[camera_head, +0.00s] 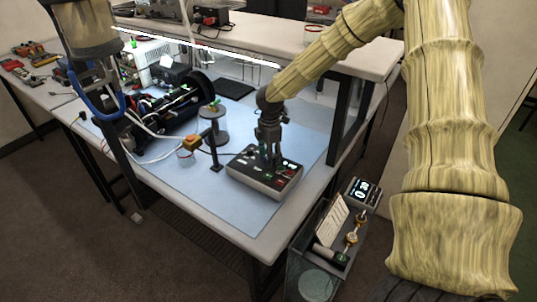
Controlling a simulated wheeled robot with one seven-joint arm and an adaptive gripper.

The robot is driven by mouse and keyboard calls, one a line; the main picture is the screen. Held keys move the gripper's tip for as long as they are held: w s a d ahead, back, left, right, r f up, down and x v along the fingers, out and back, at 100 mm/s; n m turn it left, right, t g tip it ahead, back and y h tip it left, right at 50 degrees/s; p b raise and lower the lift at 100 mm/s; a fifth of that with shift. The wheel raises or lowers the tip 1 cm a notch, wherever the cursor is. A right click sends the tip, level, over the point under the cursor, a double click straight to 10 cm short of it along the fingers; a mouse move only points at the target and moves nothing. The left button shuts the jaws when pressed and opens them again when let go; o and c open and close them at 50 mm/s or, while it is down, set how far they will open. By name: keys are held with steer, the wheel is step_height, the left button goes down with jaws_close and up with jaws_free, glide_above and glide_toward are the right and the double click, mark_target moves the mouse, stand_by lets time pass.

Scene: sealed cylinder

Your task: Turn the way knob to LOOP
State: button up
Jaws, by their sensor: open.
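A grey control box (262,184) with a dark top panel sits on the blue mat (250,218) near the front right of the bench. Small coloured marks or lights and knobs show on its top, too small to read. My gripper (272,160) points down over the box's top panel, its fingers at or just above the surface. Its fingers are open. I cannot tell which knob lies between them or whether they touch it. The way knob and its LOOP mark cannot be made out; the gripper covers part of the panel.
A grey cylinder (213,128) with a green top and an orange-topped piece (191,142) stand left of the box. A black stand (215,155) is close by. Cables run across the mat's left.

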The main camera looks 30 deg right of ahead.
steer(key=shift+w+a+f, duration=0.1)
steer(key=shift+w+f, duration=0.55)
steer(key=shift+w, duration=0.1)
steer(key=shift+s+r, duration=0.25)
steer(key=shift+s, duration=0.1)
steer(key=c, duration=0.8)
jaws_close()
